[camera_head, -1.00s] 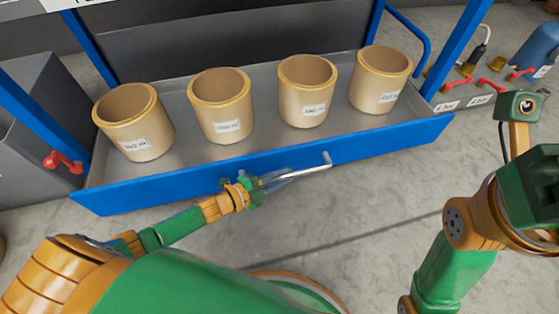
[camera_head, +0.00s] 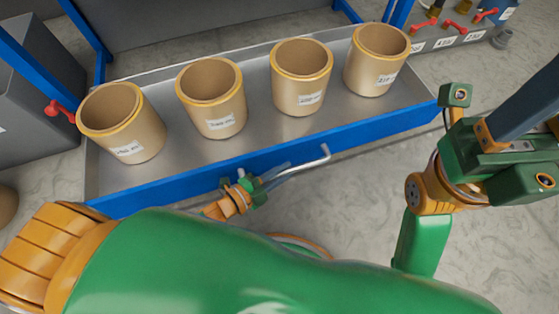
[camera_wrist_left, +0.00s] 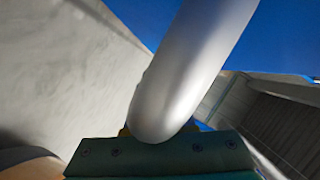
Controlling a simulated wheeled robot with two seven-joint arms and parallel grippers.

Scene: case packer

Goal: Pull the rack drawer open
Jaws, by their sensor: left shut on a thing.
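The rack drawer (camera_head: 160,192) has a blue front and a grey tray, and stands out in front of the rack's blue posts. A silver bar handle (camera_head: 305,164) is on its front. My left gripper (camera_head: 268,180) is shut on the handle, left of the handle's right bend. In the left wrist view the handle (camera_wrist_left: 195,70) rises from the gripper as a thick silver tube, with blue drawer front (camera_wrist_left: 285,40) behind. My fingertips are mostly hidden there. My right arm is at the right, but its fingers do not show.
Several tan labelled pots (camera_head: 212,100) stand upright in a row in the drawer. A grey bin (camera_head: 40,95) and a red knob (camera_head: 60,110) are at left. Red valves (camera_head: 455,27) are at the back right. The floor (camera_head: 365,180) in front is clear.

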